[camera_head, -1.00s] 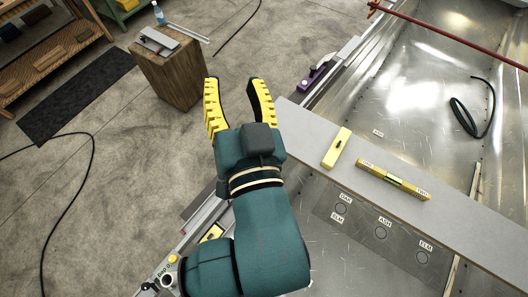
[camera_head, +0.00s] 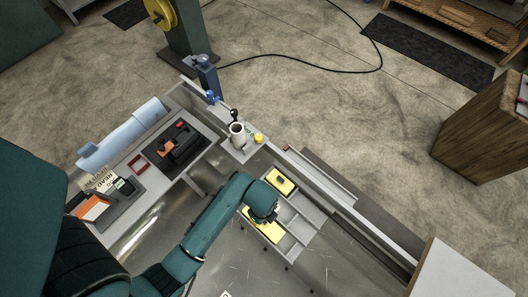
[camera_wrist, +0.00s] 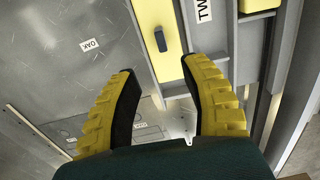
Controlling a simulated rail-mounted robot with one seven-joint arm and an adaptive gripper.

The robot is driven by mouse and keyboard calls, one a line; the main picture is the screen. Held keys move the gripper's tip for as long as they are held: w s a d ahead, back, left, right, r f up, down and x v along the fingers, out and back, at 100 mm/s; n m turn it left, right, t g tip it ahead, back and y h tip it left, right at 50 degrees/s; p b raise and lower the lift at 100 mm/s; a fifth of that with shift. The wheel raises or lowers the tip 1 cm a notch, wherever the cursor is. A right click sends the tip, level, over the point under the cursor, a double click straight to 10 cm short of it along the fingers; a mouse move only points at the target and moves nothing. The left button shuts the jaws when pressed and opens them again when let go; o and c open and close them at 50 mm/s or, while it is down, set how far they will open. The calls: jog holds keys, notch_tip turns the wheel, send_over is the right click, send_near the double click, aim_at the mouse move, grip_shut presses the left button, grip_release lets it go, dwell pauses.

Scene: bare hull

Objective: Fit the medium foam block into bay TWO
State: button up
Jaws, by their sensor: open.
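A rack of grey bays (camera_head: 308,207) holds two yellow blocks in the head view. The smaller one (camera_head: 281,181) sits toward the back and the longer one (camera_head: 268,230) lies in front, partly under my gripper. Another yellow piece (camera_wrist: 257,5) shows at the top right. My gripper (camera_wrist: 160,70) is open with nothing between its fingers; it also shows in the head view (camera_head: 264,214). I cannot tell which block is medium.
A bench with tools (camera_head: 180,143) is at left. A grey rail (camera_head: 345,217) runs along the right.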

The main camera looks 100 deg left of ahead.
aim_at(273, 231)
notch_tip(273, 231, down, 13)
jog(key=b, duration=0.5)
jog(key=shift+w+r, duration=0.1)
jog(key=shift+r, duration=0.1)
grip_shut()
